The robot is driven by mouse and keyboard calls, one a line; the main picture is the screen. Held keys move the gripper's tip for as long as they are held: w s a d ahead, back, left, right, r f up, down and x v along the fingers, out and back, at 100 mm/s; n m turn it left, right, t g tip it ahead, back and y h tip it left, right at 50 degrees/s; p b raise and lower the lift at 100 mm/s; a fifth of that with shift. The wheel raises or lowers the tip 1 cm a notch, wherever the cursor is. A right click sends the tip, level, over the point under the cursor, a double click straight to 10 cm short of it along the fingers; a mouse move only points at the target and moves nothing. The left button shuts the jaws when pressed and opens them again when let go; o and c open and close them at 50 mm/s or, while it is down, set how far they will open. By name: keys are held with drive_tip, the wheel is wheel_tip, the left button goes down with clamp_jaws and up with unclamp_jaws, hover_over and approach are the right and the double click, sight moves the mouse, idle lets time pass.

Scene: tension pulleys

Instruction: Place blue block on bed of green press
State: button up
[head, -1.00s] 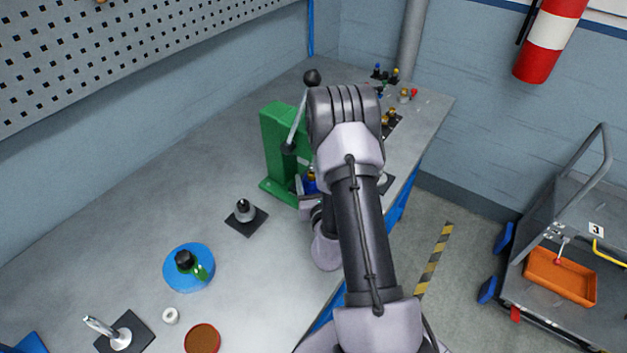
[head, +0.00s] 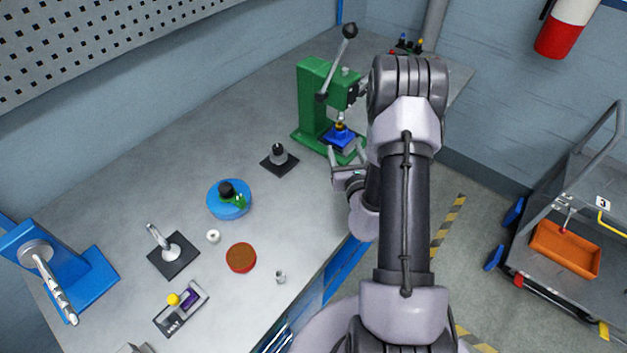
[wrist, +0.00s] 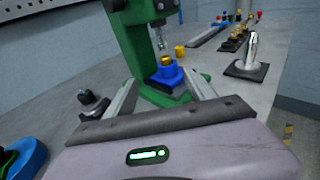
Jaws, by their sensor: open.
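The blue block (head: 341,138) with a brass-coloured piece on top sits on the bed of the green press (head: 312,95). In the wrist view the blue block (wrist: 165,76) rests under the ram of the green press (wrist: 133,38), upright as far as I can see. My gripper (head: 347,158) is in front of the press bed, open and empty. In the wrist view its two fingers (wrist: 165,92) are spread wide to either side of the block, apart from it. The press lever (head: 337,60) points up.
A black-based post (head: 280,158), a blue round stand (head: 229,204), a red-brown disc (head: 241,258) and a white ring (head: 213,236) stand left of my arm. A blue press (head: 80,275) is at the far left. A cart with an orange tray (head: 565,250) stands right.

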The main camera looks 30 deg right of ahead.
drive_tip(key=w+a+r+n+t+y, duration=0.1)
drive_tip(key=w+a+r+n+y, duration=0.25)
drive_tip(key=a+r, duration=0.25)
drive_tip(key=w+a+r+n+t+y, duration=0.1)
drive_tip(key=w+a+r+n+y, duration=0.15)
drive_tip(key=a+r+y, duration=0.35)
drive_tip(key=s+a+r+n+g+y, duration=0.35)
drive_tip(key=a+r+n, duration=0.2)
drive_tip(key=a, duration=0.55)
drive_tip(key=s+a+r+n+g+y, duration=0.4)
drive_tip(key=a+n, duration=0.3)
drive_tip(key=a, duration=0.4)
drive_tip(key=s+a+n+g+h, duration=0.1)
drive_tip(key=s+a+n+g, duration=0.2)
drive_tip(key=s+n, duration=0.45)
drive_tip(key=s+a+n+g+h, duration=0.15)
drive_tip(key=s+n+g, duration=0.25)
drive_tip(key=s, duration=0.7)
drive_tip(key=s+d+n+t+h, duration=0.35)
drive_tip(key=d+n+h, duration=0.3)
drive_tip(key=d, duration=0.25)
wheel_tip(320, 180, down, 7)
drive_tip(key=b, duration=0.7)
drive_tip(key=shift+g, duration=0.3)
